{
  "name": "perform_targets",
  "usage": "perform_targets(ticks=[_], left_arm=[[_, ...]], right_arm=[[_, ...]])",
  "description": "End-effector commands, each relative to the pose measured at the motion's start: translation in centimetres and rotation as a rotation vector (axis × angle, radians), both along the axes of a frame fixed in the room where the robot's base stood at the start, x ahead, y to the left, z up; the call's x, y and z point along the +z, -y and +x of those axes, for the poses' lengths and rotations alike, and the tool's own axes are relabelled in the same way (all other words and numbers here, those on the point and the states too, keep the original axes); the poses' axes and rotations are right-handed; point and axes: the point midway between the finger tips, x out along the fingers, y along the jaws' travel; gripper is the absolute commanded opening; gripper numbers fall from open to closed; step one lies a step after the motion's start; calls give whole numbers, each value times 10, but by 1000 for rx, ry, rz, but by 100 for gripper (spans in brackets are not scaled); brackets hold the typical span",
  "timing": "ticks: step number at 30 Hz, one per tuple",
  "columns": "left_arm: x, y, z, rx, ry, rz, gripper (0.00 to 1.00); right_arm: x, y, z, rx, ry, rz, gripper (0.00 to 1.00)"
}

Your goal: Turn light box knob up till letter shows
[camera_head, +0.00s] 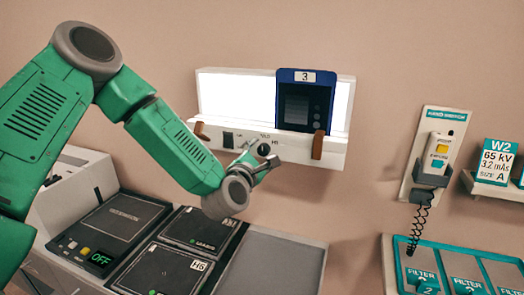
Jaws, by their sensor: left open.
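The white light box (237,96) is fixed to the wall, its panel glowing bright. A blue-framed film (315,75) marked 3 stands against its right part; its dark window shows faint squares and I can make out no letter. A small dark round knob (263,149) sits on the lower front strip, with small labels around it. My left gripper (262,163) is open just below and beside the knob, its fingertips close to it; I cannot tell whether they touch. My right gripper is not in view.
Two brown clips (317,145) stick out from the box's ledge. A hand switch (437,155) with a coiled cord hangs at right, beside a W2 card (495,162). Below are a console (110,225) reading OFF, dark plates (165,270) and a filter tray (460,262).

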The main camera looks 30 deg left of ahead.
Motion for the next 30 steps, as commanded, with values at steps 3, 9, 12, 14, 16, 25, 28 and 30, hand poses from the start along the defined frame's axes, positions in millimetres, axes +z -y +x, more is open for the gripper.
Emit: perform_targets(ticks=[3,9,12,14,16,25,28,30], left_arm=[[0,0,2,-1,-1,0,50],[0,0,2,-1,-1,0,43],[-1,0,2,-1,0,-1,7],[-1,0,2,-1,-1,0,0],[-1,0,2,-1,-1,0,1],[-2,0,2,-2,-13,44,1],[-2,0,2,-2,-25,91,1],[-3,0,2,-3,-37,135,1]], right_arm=[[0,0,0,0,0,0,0],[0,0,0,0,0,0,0],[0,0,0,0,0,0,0],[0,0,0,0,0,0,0],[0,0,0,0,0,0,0],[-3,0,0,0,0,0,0],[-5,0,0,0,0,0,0],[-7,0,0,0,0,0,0]])
